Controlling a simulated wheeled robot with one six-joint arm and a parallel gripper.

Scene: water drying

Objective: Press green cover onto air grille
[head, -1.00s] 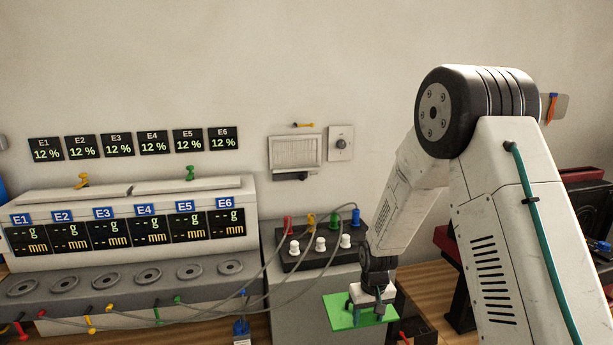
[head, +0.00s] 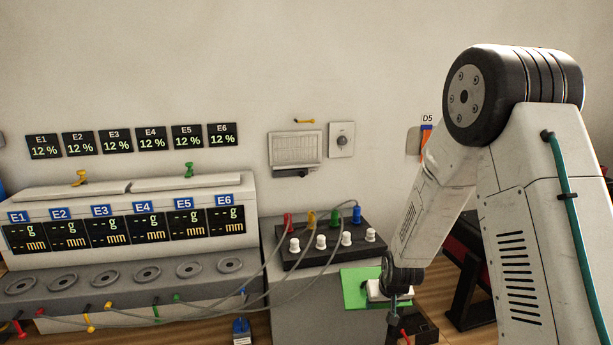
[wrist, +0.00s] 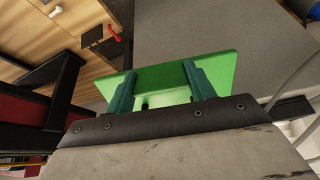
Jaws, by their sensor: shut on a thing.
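The green cover (head: 356,289) is a flat green plate at the lower right of the head view, in front of the grey cabinet. My gripper (head: 391,300) is shut on it; the arm hides the plate's right part. In the wrist view the green cover (wrist: 170,82) lies across the two teal fingers of my gripper (wrist: 158,88). The air grille (head: 295,149) is a pale slatted panel on the wall, above and left of the cover, well apart from it. Its slats are uncovered.
A dial plate (head: 342,140) is right of the grille, with a yellow clip (head: 304,121) above. A black box (head: 330,242) with white knobs, coloured plugs and grey cables stands on the cabinet below. The long measuring unit (head: 130,230) fills the left.

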